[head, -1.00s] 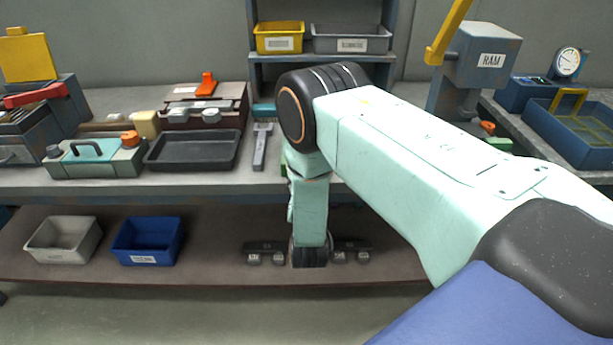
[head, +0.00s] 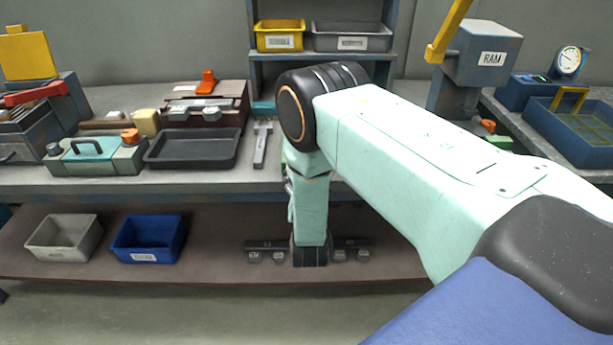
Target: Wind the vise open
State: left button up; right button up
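No vise can be made out with certainty; my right arm covers the middle and right of the bench. That arm comes in from the right and bends down at a black joint in front of the bench. Its lower link ends in a dark tip (head: 310,256) before the lower shelf. Whether this is my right gripper's fingers, and how far they are apart, is not clear. A grey wrench-like bar (head: 262,145) lies on the bench just left of the arm. My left gripper is not in view.
The lower shelf holds a white bin (head: 62,238) and blue bin (head: 148,238).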

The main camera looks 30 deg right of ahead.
jog(key=v, duration=1.2)
dwell(0.4)
jog(key=s+a+f+m+g+y, duration=0.2)
jog(key=s+f+m+g+y, duration=0.45)
jog(key=s+f+m, duration=0.65)
jog(key=s+a+f+m+g+y+b, duration=0.1)
jog(key=s+a+m+g, duration=0.3)
jog(key=s+m+g, duration=0.5)
jog(key=s+m+y, duration=0.1)
jog(key=s+m, duration=0.4)
jog(key=s, duration=0.2)
jog(key=shift+a+f+y, duration=0.2)
jog(key=shift+a+y, duration=0.15)
jog(key=shift+s, duration=0.1)
